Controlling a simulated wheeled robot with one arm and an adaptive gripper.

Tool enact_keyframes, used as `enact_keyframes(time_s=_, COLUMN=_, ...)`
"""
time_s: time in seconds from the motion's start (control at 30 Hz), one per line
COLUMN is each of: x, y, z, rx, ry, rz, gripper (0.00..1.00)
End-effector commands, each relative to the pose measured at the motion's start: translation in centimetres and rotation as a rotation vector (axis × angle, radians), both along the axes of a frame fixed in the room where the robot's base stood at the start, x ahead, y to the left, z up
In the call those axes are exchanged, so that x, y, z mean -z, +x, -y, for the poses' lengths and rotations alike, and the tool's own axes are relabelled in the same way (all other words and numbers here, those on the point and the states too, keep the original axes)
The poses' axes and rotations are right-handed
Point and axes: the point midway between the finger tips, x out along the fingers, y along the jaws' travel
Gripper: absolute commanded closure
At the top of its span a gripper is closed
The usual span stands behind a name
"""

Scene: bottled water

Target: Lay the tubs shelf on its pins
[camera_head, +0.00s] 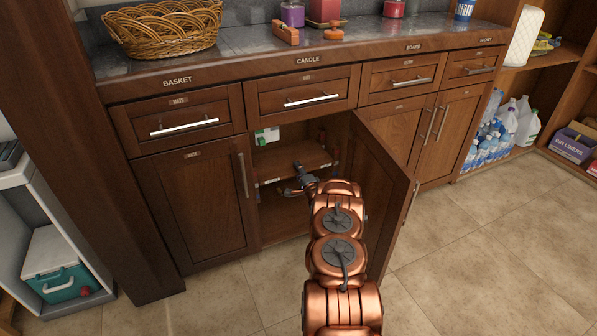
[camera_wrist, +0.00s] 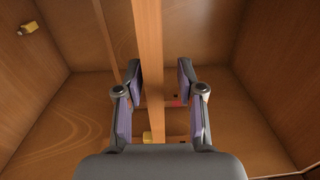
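The wooden shelf (camera_head: 292,158) is inside the open lower cabinet, roughly level as far as I can see. In the wrist view its edge appears as a long, light strip (camera_wrist: 148,50) running between my fingers. My gripper (camera_head: 303,183) is at the shelf's front edge in the head view. In the wrist view my gripper (camera_wrist: 162,85) is open, one finger on each side of the strip, with a clear gap on the right finger's side. Small yellow (camera_wrist: 147,137) and red (camera_wrist: 174,103) pieces show near the fingers; I cannot tell if they are pins or if the shelf rests on them.
The open cabinet door (camera_head: 382,190) stands close to the right of my arm. A green and white item (camera_head: 267,136) is inside the cabinet above the shelf. A basket (camera_head: 167,28) and other items stand on the counter (camera_head: 250,45). The tiled floor (camera_head: 480,260) at right is clear.

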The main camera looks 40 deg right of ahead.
Motion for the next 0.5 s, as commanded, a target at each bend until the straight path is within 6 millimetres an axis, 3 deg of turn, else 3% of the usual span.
enact_keyframes(time_s=0.5, x=0.2, y=-0.76, z=-0.21, rx=0.001, ry=0.002, rz=-0.003, gripper=0.54)
